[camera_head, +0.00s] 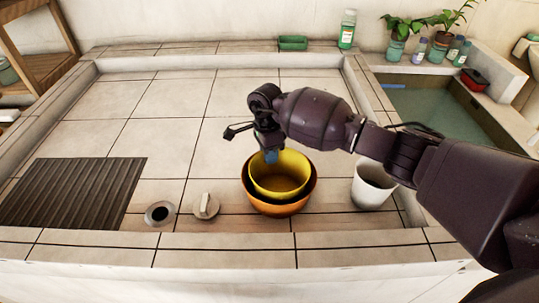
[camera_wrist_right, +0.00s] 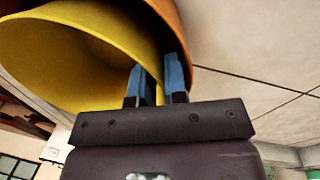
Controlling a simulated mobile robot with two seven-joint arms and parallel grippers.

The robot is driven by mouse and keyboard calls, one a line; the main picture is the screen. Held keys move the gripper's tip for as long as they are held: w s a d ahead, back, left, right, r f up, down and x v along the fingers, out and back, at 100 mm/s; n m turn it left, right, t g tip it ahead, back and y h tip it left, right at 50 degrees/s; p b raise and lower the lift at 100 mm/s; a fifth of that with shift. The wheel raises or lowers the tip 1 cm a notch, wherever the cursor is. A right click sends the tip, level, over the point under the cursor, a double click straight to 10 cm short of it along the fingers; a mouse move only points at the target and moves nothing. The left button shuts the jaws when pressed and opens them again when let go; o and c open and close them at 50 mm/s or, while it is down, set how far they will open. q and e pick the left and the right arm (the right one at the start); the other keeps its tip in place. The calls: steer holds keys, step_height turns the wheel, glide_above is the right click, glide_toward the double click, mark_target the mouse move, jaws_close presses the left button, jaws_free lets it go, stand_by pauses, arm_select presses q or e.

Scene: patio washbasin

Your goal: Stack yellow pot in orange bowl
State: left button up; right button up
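The yellow pot (camera_head: 281,185) sits inside the orange bowl (camera_head: 281,208), its rim a little above the bowl's rim. I cannot tell whether its base touches the bowl's bottom. My right gripper (camera_head: 271,157) is at the pot's far rim. In the right wrist view, the blue fingers (camera_wrist_right: 158,80) are close together, one on each side of the wall of the yellow pot (camera_wrist_right: 80,55), shut on it. The orange bowl (camera_wrist_right: 172,22) shows behind the right finger. My left gripper is not in view.
A white cup (camera_head: 371,187) stands to the right of the bowl under my right arm. A ribbed dark mat (camera_head: 75,190) is far left. The tiled area behind is clear.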

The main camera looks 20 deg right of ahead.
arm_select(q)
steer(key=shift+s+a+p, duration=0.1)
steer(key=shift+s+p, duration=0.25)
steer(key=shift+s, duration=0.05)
arm_select(e)
step_height(320, 180, up, 12)
steer(key=w, duration=0.1)
steer(key=shift+w, duration=0.3)
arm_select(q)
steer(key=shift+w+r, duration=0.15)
arm_select(e)
steer(key=shift+f, duration=0.15)
